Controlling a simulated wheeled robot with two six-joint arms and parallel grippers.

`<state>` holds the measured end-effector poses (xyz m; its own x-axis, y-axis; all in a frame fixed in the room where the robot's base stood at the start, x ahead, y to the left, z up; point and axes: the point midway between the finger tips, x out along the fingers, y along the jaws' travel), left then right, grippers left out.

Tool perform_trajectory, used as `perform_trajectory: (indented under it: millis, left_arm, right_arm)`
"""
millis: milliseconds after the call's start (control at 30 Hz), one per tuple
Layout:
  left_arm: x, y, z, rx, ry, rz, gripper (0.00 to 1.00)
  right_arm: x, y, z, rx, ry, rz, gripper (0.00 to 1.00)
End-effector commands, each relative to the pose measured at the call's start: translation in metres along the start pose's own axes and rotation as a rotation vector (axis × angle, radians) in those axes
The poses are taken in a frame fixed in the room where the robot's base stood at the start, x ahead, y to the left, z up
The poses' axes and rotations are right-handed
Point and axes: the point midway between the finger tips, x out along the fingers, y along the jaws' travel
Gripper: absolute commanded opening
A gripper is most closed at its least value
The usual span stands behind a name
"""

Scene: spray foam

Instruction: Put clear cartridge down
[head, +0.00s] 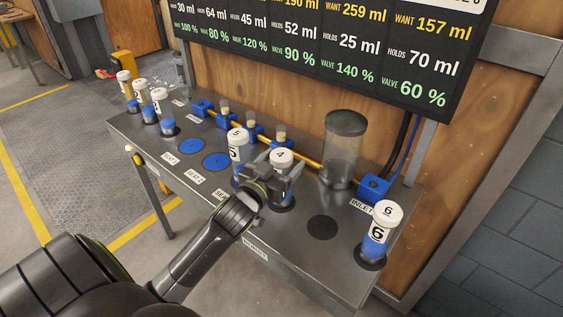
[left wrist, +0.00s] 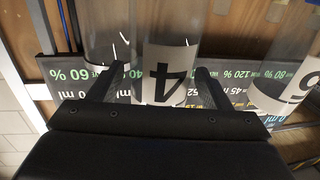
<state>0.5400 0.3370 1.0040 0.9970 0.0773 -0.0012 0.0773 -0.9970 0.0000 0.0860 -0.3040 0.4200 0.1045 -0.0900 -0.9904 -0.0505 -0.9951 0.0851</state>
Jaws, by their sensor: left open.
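The clear cartridge marked 4 (head: 281,158), with a white cap, stands upright on the metal bench, its base in a dark round spot. Its lower part is partly hidden by my left gripper (head: 272,180). In the left wrist view, the clear cartridge with its label 4 (left wrist: 166,70) stands between the two fingers of my left gripper (left wrist: 155,90). The fingers are open on either side of it. Whether they touch it I cannot tell. My right gripper is not in view.
Cartridge 5 (head: 238,147) stands close left of cartridge 4. Cartridge 6 (head: 381,228) stands at the right end. A large clear cylinder (head: 342,155) is behind. Several capped cartridges stand at the left end. Two blue discs (head: 216,161) and a dark disc (head: 322,227) are bare.

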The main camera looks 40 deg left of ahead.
Motion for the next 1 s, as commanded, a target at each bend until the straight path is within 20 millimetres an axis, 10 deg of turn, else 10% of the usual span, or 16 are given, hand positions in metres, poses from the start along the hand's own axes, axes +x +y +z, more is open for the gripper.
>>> perform_trajectory:
  millis: [700,1000]
  left_arm:
    - [-0.105,0.000,-0.001,0.001,-0.001,0.000,0.72]
    - [-0.120,0.000,-0.003,0.000,0.001,0.000,0.72]
  right_arm:
    - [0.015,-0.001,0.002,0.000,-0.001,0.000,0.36]
    - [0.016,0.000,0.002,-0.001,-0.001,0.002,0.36]
